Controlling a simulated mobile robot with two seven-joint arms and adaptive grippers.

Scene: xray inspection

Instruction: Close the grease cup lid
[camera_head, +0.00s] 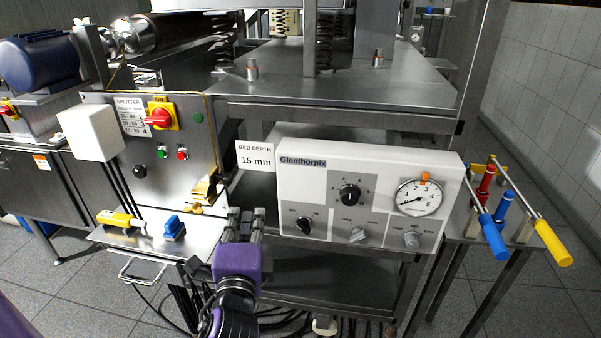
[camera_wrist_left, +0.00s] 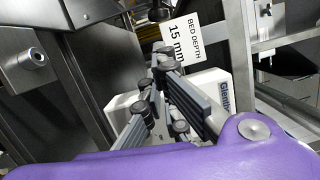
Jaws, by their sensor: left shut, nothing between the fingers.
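A brass fitting (camera_head: 204,190), which looks like the grease cup with its lid, sits at the lower right of the splitter panel (camera_head: 190,107) in the head view. It is small there, and I cannot tell how far its lid stands open. My left gripper (camera_head: 245,216) is just right of and slightly below the brass fitting, apart from it, with its fingers pointing up. The gripper also shows in the left wrist view (camera_wrist_left: 160,95), its dark fingers shut and empty. The brass fitting is not clearly seen in the wrist view. My right gripper is not in view.
A shelf (camera_head: 110,236) left of the gripper holds a yellow-handled tool (camera_head: 120,219) and a blue object (camera_head: 173,228). The white Glenthorpix console (camera_head: 370,160) stands close on the right. A bed depth sign (camera_head: 255,157) is above the gripper. Blue- and yellow-handled levers (camera_head: 494,236) are far right.

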